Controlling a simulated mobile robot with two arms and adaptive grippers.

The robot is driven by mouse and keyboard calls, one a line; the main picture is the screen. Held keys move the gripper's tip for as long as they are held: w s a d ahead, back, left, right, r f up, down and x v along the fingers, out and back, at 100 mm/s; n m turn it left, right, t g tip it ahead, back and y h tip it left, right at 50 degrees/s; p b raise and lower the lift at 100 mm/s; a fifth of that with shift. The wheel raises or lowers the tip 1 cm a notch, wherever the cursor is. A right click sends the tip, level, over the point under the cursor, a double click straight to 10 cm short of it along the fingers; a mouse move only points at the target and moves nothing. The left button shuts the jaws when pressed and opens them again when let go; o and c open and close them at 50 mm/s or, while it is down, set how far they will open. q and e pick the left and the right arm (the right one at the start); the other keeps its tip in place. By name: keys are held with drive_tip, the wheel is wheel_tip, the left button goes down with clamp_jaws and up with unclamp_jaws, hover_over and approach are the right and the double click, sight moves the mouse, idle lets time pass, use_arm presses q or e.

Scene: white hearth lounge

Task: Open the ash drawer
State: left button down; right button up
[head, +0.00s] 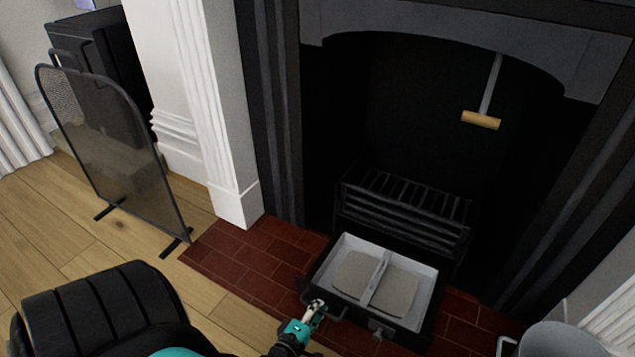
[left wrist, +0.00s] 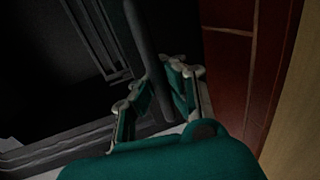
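The ash drawer (head: 424,300) is a dark tray with a pale grey lining and a divider. It sticks out from under the fire grate over the brick hearth, its open top showing two grey ash patches. My left gripper (head: 317,308) is at the front left of the drawer, at its dark handle. The fingers partly hide the bar. My right gripper is not in view.
The black grate (head: 405,215) stands behind the drawer in the fireplace. A wooden-ended tool (head: 481,120) shows above it. A mesh fire screen (head: 110,150) stands at left on the wood floor. A grey metal bucket (head: 555,340) is at lower right. Red brick hearth (head: 245,265) is bare left of the drawer.

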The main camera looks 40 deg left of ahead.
use_arm(q)
drive_tip(key=c, duration=2)
unclamp_jaws()
drive_tip(key=shift+r, duration=0.1)
drive_tip(key=shift+c, duration=0.2)
drive_tip(key=o, duration=0.7)
